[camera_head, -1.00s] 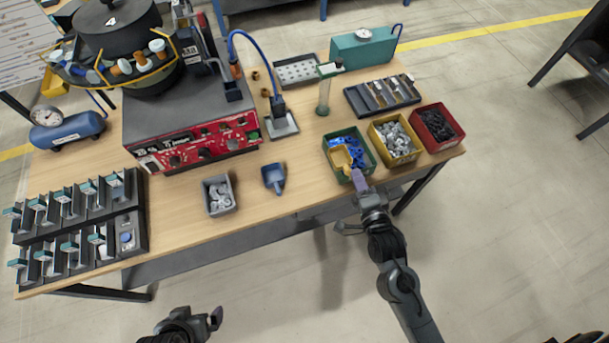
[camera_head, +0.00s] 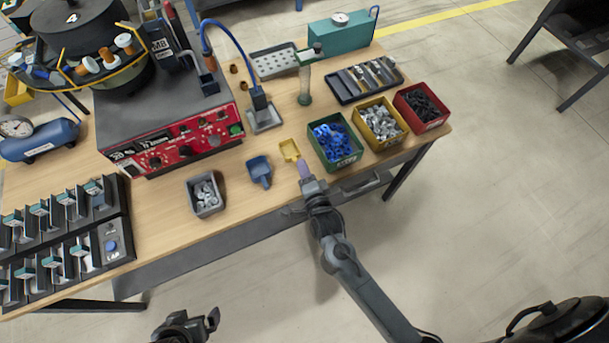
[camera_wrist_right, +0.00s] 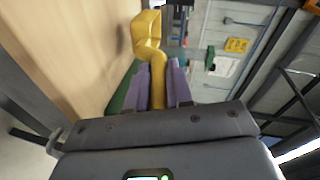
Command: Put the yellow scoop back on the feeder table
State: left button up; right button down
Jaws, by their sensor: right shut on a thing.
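The yellow scoop (camera_head: 289,150) is over the bare wood between the blue scoop (camera_head: 260,172) and the green bin (camera_head: 335,143). My right gripper (camera_head: 304,168) is shut on its handle. In the right wrist view the yellow scoop (camera_wrist_right: 148,32) extends out from between the purple fingers (camera_wrist_right: 160,88), close to the table surface. I cannot tell whether it touches the wood. The feeder table (camera_head: 235,215) lies below it. My left gripper (camera_head: 212,319) is away from the table at the bottom of the head view, and its jaw state is unclear.
The green bin of blue parts stands just right of the yellow scoop, beside the yellow bin (camera_head: 362,127) and the red bin (camera_head: 403,116). A grey bin (camera_head: 207,211) stands left of the blue scoop. A green-topped stand (camera_head: 305,86) is behind.

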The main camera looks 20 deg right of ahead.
jog(key=shift+d+f+b, duration=0.1)
jog(key=shift+f+b, duration=0.2)
jog(key=shift+f, duration=1.4)
jog(key=shift+f, duration=0.15)
jog(key=c, duration=1.5)
grip_release()
jog(key=shift+f, duration=0.1)
jog(key=o, duration=0.5)
